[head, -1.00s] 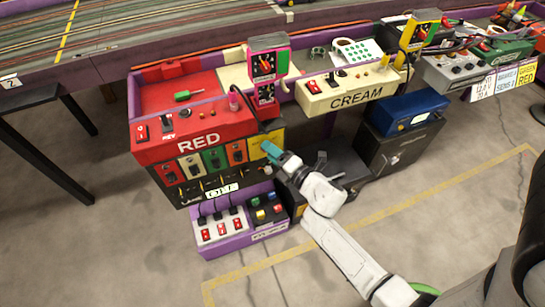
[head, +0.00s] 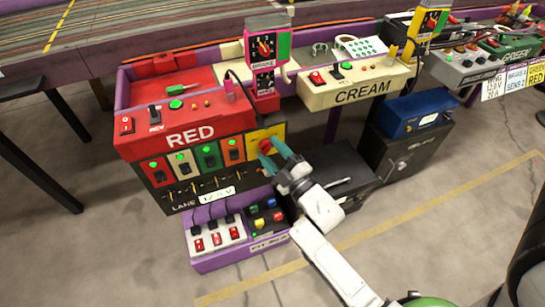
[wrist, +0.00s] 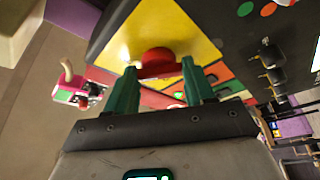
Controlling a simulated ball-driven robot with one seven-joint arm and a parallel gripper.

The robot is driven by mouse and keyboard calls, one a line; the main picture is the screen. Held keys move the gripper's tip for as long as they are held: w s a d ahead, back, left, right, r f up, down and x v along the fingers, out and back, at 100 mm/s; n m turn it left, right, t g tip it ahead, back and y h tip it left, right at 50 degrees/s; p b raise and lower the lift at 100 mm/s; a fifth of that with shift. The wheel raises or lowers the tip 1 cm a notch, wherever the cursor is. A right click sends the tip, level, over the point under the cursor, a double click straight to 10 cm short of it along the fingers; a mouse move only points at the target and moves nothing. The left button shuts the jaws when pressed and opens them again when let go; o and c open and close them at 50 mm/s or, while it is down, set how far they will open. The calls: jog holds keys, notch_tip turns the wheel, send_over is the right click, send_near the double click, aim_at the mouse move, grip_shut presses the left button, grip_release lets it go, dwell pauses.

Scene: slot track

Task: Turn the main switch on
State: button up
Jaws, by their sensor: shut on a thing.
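The main switch is a red knob (head: 265,145) on a yellow plate (head: 257,135) at the right end of the RED station's front panel. In the wrist view the knob (wrist: 158,60) sits between the two green fingertips, with the yellow plate (wrist: 180,30) behind it. My gripper (head: 271,156) is shut on the knob; it also shows in the wrist view (wrist: 160,82). Green lamps glow on the coloured lane plates, such as the green plate (head: 209,156). The white display (head: 217,191) below them shows characters too small to read surely.
A purple-edged box (head: 235,255) with red rocker switches and coloured buttons stands below the panel. The pink-framed brake unit (head: 265,60) rises above the knob. The CREAM station (head: 350,85) and a dark cabinet (head: 405,150) are at the right. The floor in front is open.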

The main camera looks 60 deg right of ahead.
jog(key=shift+f+m+h+b, duration=0.15)
jog(key=shift+m+h+b, duration=0.35)
jog(key=shift+m, duration=0.6)
jog(key=o, duration=1)
jog(key=shift+o, duration=0.2)
jog(key=p+v, duration=0.1)
jog(key=v, duration=0.9)
jog(key=shift+s+a+f, duration=0.15)
jog(key=shift+s+f, duration=0.05)
jog(key=shift+s, duration=0.15)
